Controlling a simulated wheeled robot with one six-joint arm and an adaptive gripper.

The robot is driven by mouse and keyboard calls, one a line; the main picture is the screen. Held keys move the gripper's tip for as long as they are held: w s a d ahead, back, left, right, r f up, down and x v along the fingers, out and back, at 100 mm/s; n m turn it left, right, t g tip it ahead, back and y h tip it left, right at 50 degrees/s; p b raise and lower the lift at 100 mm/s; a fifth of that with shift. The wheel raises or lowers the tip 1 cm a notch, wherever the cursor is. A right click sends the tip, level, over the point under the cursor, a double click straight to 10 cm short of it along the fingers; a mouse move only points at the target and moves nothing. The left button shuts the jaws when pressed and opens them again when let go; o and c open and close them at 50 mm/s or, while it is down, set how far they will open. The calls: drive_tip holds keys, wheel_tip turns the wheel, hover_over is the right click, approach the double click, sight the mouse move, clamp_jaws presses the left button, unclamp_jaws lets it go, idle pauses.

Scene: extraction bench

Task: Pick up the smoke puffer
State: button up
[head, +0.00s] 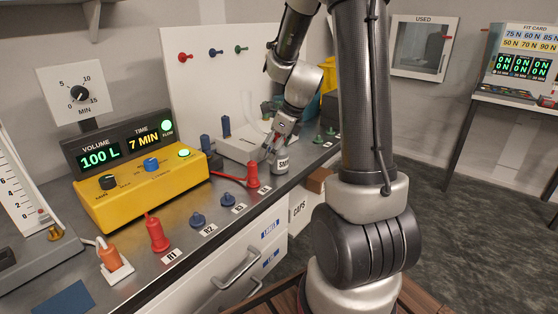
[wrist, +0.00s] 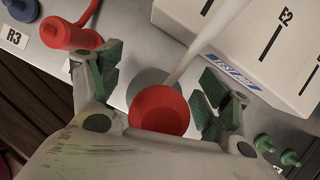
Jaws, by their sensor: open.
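The smoke puffer, a small pale bottle (head: 281,163) with a partly readable label starting "SM", stands on the bench near its front edge in the head view. My gripper (head: 277,143) is right above it and hides its top. In the wrist view, the puffer's round red top (wrist: 160,108) lies between the two green-padded fingers of my gripper (wrist: 160,92). The fingers are open, with a gap visible on each side of the red top. A grey round shape shows behind the red top.
A white box (wrist: 250,45) labelled E2 stands close by, with a pale tube (wrist: 205,45) across it. A red plug (head: 252,175) is close to the puffer's left. A yellow pump unit (head: 140,185) and blue plugs (head: 198,219) are further left. Green plugs (head: 318,138) are to the right.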

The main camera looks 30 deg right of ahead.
drive_tip(key=c, duration=1.4)
